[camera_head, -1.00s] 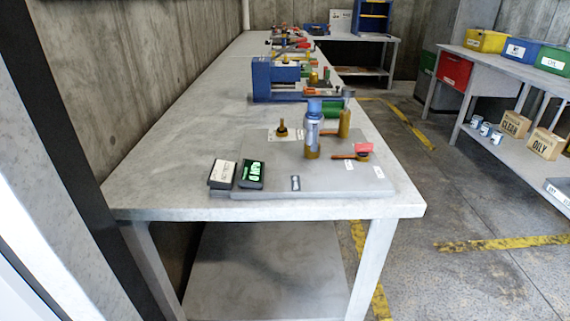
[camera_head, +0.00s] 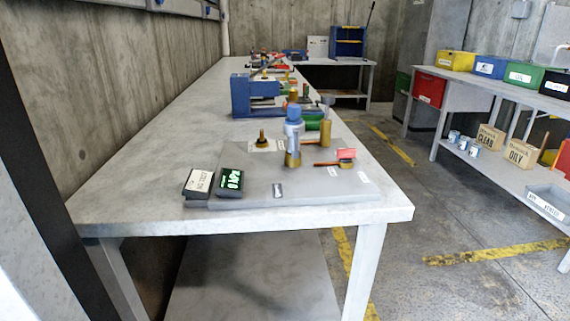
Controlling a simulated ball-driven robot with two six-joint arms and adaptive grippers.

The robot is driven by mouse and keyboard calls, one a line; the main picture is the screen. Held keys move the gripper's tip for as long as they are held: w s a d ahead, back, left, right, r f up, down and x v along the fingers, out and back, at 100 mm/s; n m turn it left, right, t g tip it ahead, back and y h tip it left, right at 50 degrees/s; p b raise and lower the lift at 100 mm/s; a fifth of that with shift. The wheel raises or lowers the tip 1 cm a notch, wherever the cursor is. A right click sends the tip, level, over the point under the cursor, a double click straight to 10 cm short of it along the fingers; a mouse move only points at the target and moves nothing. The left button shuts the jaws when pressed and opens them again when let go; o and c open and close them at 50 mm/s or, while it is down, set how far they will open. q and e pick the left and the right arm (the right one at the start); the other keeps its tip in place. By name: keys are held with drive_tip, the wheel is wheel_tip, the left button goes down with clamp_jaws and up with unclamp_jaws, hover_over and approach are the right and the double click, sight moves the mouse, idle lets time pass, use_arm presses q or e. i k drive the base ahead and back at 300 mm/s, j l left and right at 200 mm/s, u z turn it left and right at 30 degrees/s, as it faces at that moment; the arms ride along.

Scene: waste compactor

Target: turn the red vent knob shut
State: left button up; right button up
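A grey plate on the near end of the long workbench carries several fittings. A small red piece (camera_head: 346,153) sits on a brass fitting at its right side; it may be the red vent knob, but it is too small to tell its shape or setting. A thin red-brown lever (camera_head: 327,163) reaches left from that fitting. A brass cylinder with a blue cap (camera_head: 293,125) stands upright left of it. A small brass fitting with a dark stem (camera_head: 262,139) stands farther left. Neither of my grippers is in view.
A black display with green digits (camera_head: 230,181) and a labelled dark box (camera_head: 198,183) lie at the plate's left. A blue press-like machine (camera_head: 252,95) stands behind. A shelf with coloured bins (camera_head: 490,66) is at right. The floor between is clear.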

sight(344, 155)
drive_tip(key=l+u, duration=0.25)
drive_tip(key=l, duration=0.15)
drive_tip(key=k+l+u, duration=0.15)
drive_tip(key=l+u, duration=0.15)
drive_tip(key=k+l+u, duration=0.1)
drive_tip(key=l+u, duration=0.15)
drive_tip(key=l, duration=0.15)
drive_tip(key=k+l+u, duration=0.25)
drive_tip(key=i+l, duration=0.05)
drive_tip(key=i, duration=0.05)
